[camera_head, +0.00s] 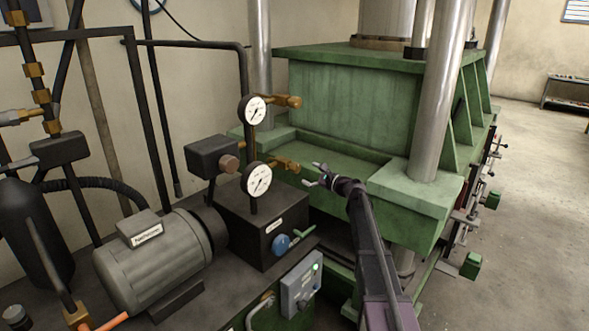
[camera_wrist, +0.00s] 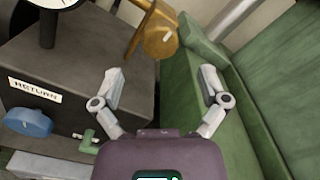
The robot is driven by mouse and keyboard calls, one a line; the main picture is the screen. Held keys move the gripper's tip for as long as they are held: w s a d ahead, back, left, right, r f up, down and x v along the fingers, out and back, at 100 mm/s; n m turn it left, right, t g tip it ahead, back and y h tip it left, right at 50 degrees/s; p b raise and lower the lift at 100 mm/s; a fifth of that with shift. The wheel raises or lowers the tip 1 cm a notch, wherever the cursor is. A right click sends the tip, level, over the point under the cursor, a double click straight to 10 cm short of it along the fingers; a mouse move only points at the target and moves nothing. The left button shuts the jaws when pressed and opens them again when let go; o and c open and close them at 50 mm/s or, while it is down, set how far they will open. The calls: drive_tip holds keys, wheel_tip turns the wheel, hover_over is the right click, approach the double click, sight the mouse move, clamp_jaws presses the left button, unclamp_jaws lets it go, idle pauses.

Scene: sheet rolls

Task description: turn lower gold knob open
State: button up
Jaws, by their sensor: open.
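The lower gold knob (camera_head: 288,164) sticks out to the right beside the lower gauge in the head view. A gold knob with a round face also shows at the top of the wrist view (camera_wrist: 161,41), and it appears to be this lower one. My gripper (camera_head: 314,175) is just right of the lower knob in the head view, its fingers pointing left towards it. In the wrist view my gripper (camera_wrist: 162,78) has its two fingers spread wide with nothing between them. The knob is beyond the fingertips, apart from them. The upper gold knob (camera_head: 290,101) sits higher, beside the upper gauge.
The lower gauge (camera_head: 257,180) and upper gauge (camera_head: 254,111) stand above a dark block (camera_head: 262,216) with a blue knob (camera_head: 281,244). The green press (camera_head: 340,100) stands close behind and right of my gripper. A motor (camera_head: 160,262) is at left.

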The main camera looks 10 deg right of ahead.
sight(298, 169)
drive_tip(key=x, duration=0.7)
drive_tip(key=shift+w+a, duration=0.15)
drive_tip(key=c, duration=1.2)
